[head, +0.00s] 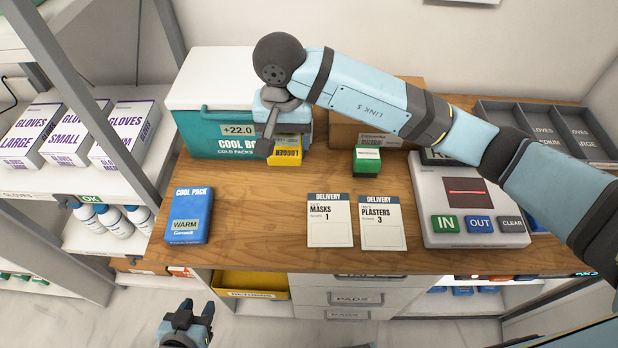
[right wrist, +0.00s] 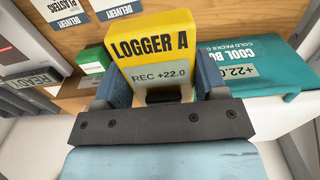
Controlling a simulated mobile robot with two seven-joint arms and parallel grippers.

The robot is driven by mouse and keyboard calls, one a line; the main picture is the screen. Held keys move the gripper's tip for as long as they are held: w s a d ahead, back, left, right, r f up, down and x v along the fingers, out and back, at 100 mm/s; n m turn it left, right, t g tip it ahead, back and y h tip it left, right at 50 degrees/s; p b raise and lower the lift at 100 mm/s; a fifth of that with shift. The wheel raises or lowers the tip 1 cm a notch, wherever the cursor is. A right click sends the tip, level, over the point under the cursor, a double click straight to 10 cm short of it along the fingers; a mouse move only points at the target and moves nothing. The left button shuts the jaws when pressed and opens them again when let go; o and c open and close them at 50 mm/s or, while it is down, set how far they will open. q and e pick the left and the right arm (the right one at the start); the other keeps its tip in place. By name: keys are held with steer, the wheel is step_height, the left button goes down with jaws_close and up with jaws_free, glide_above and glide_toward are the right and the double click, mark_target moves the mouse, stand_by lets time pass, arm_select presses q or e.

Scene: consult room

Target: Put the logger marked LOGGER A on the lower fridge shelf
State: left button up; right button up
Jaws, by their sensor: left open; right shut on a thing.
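The yellow logger (head: 285,152) is by the front right of the cool box in the head view. In the right wrist view the logger (right wrist: 155,52) reads LOGGER A and REC +22.0. My right gripper (head: 282,135) is shut on it, with a finger on each side in the wrist view. I cannot tell whether the logger touches the table. My left gripper (head: 190,322) is open and empty, low in front of the table. No fridge shelf can be made out.
The teal cool box (head: 215,132) reads +22.0. A blue cool pack (head: 188,215) marked WARM, two delivery cards (head: 330,222) and a scanner with IN, OUT and CLEAR keys (head: 462,185) lie on the wooden table (head: 270,220). A green-and-white box (head: 367,160) stands right of the logger. Glove shelves (head: 60,182) are at left.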

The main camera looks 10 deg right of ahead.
mark_target(292, 199)
step_height(292, 199, down, 18)
steer(key=p, duration=0.2)
steer(key=shift+f+p, duration=0.1)
steer(key=shift+p, duration=0.3)
steer(key=shift+f, duration=0.2)
steer(key=shift+f+b, duration=0.2)
steer(key=shift+b, duration=0.1)
steer(key=o, duration=1)
steer(key=shift+r, duration=0.1)
